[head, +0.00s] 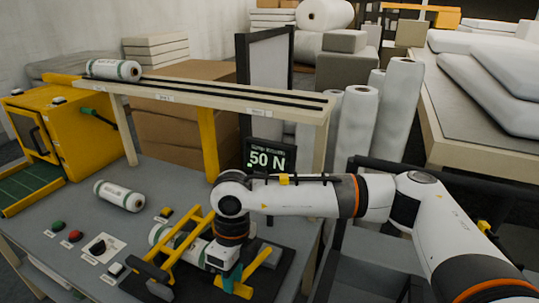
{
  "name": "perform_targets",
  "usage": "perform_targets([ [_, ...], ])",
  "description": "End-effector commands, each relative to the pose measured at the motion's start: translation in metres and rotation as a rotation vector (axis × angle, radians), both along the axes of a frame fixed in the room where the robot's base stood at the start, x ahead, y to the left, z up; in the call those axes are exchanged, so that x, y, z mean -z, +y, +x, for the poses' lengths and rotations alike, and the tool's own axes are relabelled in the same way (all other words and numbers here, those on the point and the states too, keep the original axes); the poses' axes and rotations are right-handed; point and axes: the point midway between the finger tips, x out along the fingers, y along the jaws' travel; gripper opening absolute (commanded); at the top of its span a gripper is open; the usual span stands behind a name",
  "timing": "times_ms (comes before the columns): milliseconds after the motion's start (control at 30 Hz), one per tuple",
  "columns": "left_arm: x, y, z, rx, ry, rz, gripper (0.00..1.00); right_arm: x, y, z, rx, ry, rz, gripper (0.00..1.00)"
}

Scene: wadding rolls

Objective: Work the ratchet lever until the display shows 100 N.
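The display (267,160) on a dark panel reads 50 N. Below it a yellow frame fixture (182,245) stands on a dark base plate, with a white roll (160,235) partly visible inside it. My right gripper (230,278) points down at the fixture's right side, beside a yellow bar (262,268). A teal piece shows at its fingertips; I cannot tell whether this is the ratchet lever's grip or part of the gripper. The finger opening is hidden. My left gripper is out of view.
A white roll (120,195) lies on the grey table (165,180); another (114,69) rests on the raised rail shelf (215,92). Buttons and a knob (98,247) line the front. A yellow machine (38,125) with a green-handled lever (97,116) stands left.

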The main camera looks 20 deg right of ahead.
Motion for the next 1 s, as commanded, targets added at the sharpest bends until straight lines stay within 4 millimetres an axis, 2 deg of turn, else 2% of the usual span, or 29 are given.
perform_targets([
  [533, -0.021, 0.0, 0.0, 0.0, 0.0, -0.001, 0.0, -0.048, -0.011, 0.01, -0.001, 0.001, 0.001, 0.24],
  [1000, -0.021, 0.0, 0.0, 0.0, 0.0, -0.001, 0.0, -0.052, -0.012, 0.012, 0.0, 0.001, 0.001, 0.24],
])
